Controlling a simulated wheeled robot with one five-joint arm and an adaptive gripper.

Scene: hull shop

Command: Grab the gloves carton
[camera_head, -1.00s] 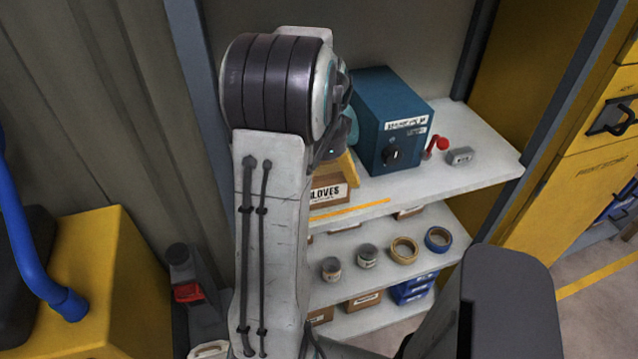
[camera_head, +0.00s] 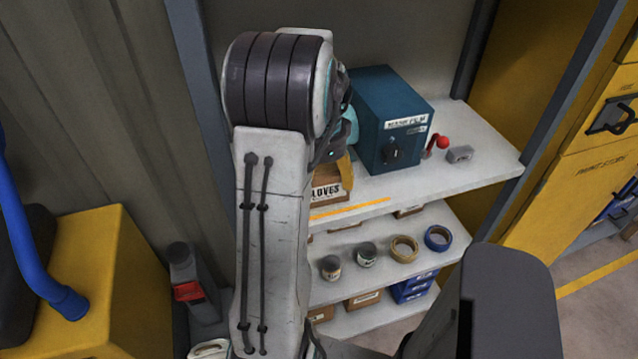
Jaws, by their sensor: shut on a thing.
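The gloves carton (camera_head: 328,192) is a brown box with a white "GLOVES" label, on the left part of the white top shelf. My arm hides its left side, including the label's first letter. My gripper (camera_head: 343,165) is just above and behind the carton's visible front, mostly hidden by my arm. A yellow-orange part shows against the carton's top. The jaws are shut on the carton. I cannot see both fingertips or whether the carton is off the shelf.
A blue masking film box (camera_head: 390,115) stands right of the carton, with a red-knobbed lever (camera_head: 441,143) and small grey block (camera_head: 459,154) beyond. Tins and tape rolls (camera_head: 404,249) sit on the shelf below. A yellow cabinet (camera_head: 590,170) stands at the right.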

